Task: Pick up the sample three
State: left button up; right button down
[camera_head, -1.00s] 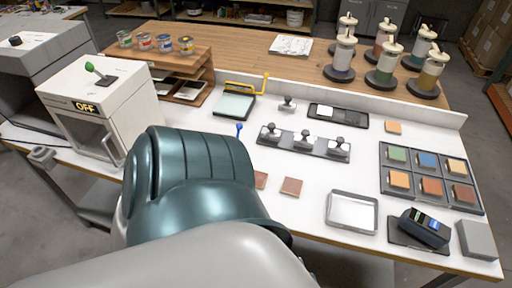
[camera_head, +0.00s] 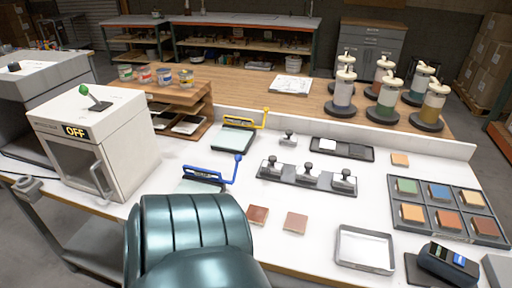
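No label marks a sample three, so I cannot tell which tile it is. A red-brown square tile (camera_head: 257,214) and a paler pinkish-brown tile (camera_head: 295,222) lie flat on the white table, just right of my teal arm link. A light orange tile (camera_head: 400,159) lies farther back on the right. A dark tray (camera_head: 433,229) at the right holds several coloured tiles in separate compartments. Neither of my grippers is in view; only a teal link of my arm shows at the bottom.
A white box marked OFF (camera_head: 87,140) stands at the left. A blue-handled device (camera_head: 207,176) and a yellow-handled one (camera_head: 235,136) stand mid-table. A stamp rack (camera_head: 308,177), an empty metal tray (camera_head: 365,248) and a dark handheld device (camera_head: 447,262) are to the right. Colorant dispensers (camera_head: 387,100) stand behind.

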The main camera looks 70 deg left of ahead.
aim_at(257, 215)
jog(key=u, duration=2.55)
